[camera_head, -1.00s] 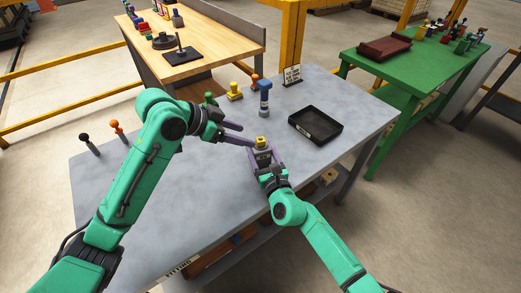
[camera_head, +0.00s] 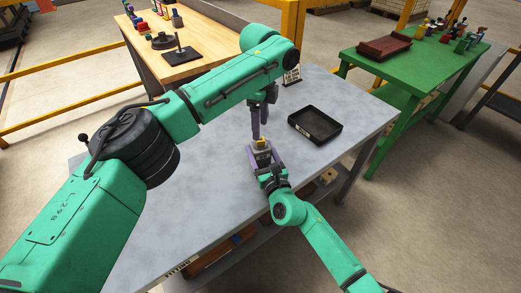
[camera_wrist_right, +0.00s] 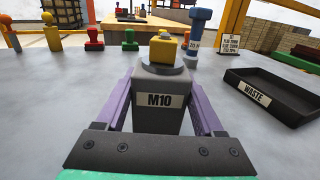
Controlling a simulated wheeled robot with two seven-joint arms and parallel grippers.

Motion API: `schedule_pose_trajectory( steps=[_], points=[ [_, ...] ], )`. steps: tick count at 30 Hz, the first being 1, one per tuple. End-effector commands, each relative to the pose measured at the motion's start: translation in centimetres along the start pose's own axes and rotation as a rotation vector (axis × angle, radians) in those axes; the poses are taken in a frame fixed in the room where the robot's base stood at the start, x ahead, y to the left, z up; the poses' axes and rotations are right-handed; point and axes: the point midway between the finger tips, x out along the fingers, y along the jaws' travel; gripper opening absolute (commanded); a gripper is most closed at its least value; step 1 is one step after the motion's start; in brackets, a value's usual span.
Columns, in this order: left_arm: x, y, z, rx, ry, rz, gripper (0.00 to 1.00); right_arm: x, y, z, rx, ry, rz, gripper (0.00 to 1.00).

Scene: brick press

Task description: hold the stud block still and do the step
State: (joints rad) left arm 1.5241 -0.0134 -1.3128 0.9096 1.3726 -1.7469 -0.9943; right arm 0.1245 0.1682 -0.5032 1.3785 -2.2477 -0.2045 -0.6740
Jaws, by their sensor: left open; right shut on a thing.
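The stud block (camera_wrist_right: 158,112), grey and marked M10, stands upright in the right wrist view, with a dark disc and a yellow piece (camera_wrist_right: 163,47) on its top. My right gripper (camera_wrist_right: 165,115) is shut on the block, one purple finger on each side. In the head view the yellow piece (camera_head: 260,142) shows on top, just below my left gripper (camera_head: 259,136). My left gripper is open and points down. The left gripper does not show in the right wrist view.
A black WASTE tray (camera_head: 315,125) lies to the right on the grey table (camera_head: 215,205). Behind the block in the wrist view stand a blue tool (camera_wrist_right: 197,28), green (camera_wrist_right: 130,40), red (camera_wrist_right: 94,40) and yellow (camera_wrist_right: 51,32) pieces, and a small sign (camera_wrist_right: 230,43).

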Motion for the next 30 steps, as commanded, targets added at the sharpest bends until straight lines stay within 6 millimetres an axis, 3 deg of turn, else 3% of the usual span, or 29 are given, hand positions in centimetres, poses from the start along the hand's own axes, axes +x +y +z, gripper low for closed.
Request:
schedule_pose_trajectory(
  steps=[3,9,23,24,29,30],
  points=[
    [2.2,0.1,0.0,0.000,0.002,0.002,0.68,0.0,0.1,-0.1,0.000,0.002,0.001,0.06],
    [4.5,0.0,-0.1,0.000,0.001,-0.001,0.68,0.0,0.1,-0.1,0.000,0.002,0.001,0.06],
    [4.8,-0.1,0.0,0.000,0.001,-0.001,0.68,0.0,0.0,-0.1,0.000,0.002,0.001,0.06],
    [4.8,-0.1,0.0,0.000,0.001,-0.002,0.64,0.0,0.0,-0.1,0.000,0.002,0.001,0.06],
    [4.8,-0.1,0.0,0.000,0.001,-0.002,0.03,0.0,0.0,-0.1,0.000,0.002,0.001,0.06],
    [4.8,-0.1,0.0,0.000,0.001,-0.002,0.00,0.0,0.0,-0.1,0.000,0.002,0.001,0.06]
  ],
)
